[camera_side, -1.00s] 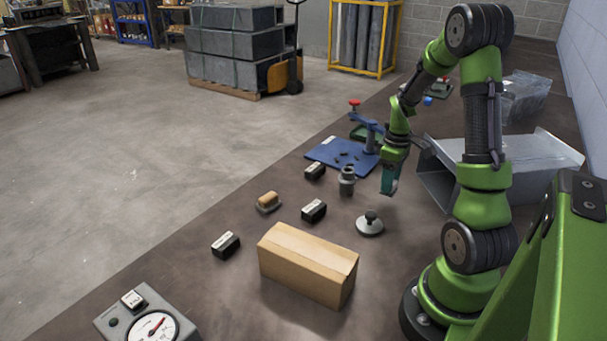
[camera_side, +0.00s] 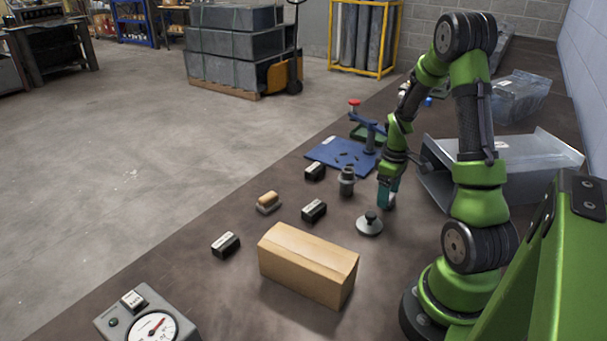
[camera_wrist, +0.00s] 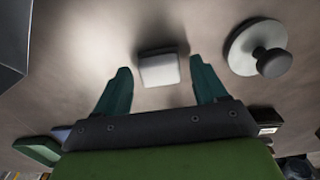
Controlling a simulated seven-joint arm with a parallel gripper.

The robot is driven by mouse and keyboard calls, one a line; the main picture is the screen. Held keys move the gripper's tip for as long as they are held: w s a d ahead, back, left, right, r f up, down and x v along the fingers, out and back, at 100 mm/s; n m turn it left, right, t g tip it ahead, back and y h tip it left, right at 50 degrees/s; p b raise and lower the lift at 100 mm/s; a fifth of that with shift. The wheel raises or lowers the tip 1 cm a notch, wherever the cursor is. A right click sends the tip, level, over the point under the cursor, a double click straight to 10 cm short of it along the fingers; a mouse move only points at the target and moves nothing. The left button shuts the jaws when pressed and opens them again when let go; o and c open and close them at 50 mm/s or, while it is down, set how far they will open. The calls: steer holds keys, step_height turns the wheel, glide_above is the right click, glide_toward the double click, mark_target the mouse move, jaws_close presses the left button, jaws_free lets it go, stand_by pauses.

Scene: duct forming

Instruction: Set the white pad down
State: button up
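The white pad (camera_wrist: 158,68) shows in the wrist view as a small pale block. It appears to lie on the brown table, just beyond and between my fingertips. My gripper (camera_wrist: 160,85) is open, with a clear gap between the pad and each teal finger. In the side view my gripper (camera_side: 388,198) is low over the table, beside the round grey disc with a black knob (camera_side: 370,224). The pad cannot be made out clearly there, as the fingers cover that spot.
The knobbed disc (camera_wrist: 258,48) is close to the right finger in the wrist view. A sheet-metal duct (camera_side: 500,165) lies to the right.

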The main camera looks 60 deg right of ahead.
step_height(320, 180, up, 12)
steer(key=w+a+r+m+t, duration=0.15)
steer(key=a+r, duration=0.25)
steer(key=a, duration=0.5)
steer(key=w+a+r+t, duration=0.3)
steer(key=a+r, duration=0.1)
steer(key=a, duration=0.4)
steer(key=s+a+r+m+t+y, duration=0.1)
steer(key=s+a, duration=0.1)
steer(key=a, duration=0.5)
steer(key=s+a+r+m+t+y, duration=0.1)
steer(key=s+a, duration=0.1)
steer(key=a, duration=0.4)
steer(key=shift+s+a+r+t, duration=0.25)
steer(key=shift+a+r+t, duration=0.1)
steer(key=shift+r, duration=0.05)
steer(key=shift+m, duration=0.25)
